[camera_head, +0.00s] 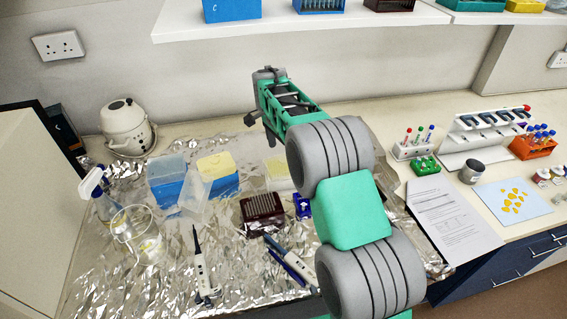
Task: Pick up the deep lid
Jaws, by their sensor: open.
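A clear, tall-walled lid (192,203), which looks like the deep lid, leans tilted on the foil beside two blue tip boxes. The left blue box (168,185) has a translucent cover on top. The right blue box (222,186) shows a yellow top. My gripper (270,142) is above the back of the bench, to the right of and behind the lid, clear of it. It is open, with nothing seen between its fingers; it is small and partly hidden by my own arm.
A beaker (137,236) and a spray bottle (104,203) stand left of the lid. A pipette (202,268) lies in front, with a dark tube rack (262,213) to the right. A pale yellow-topped box (278,172) is partly hidden by my arm. A shelf (330,22) hangs above.

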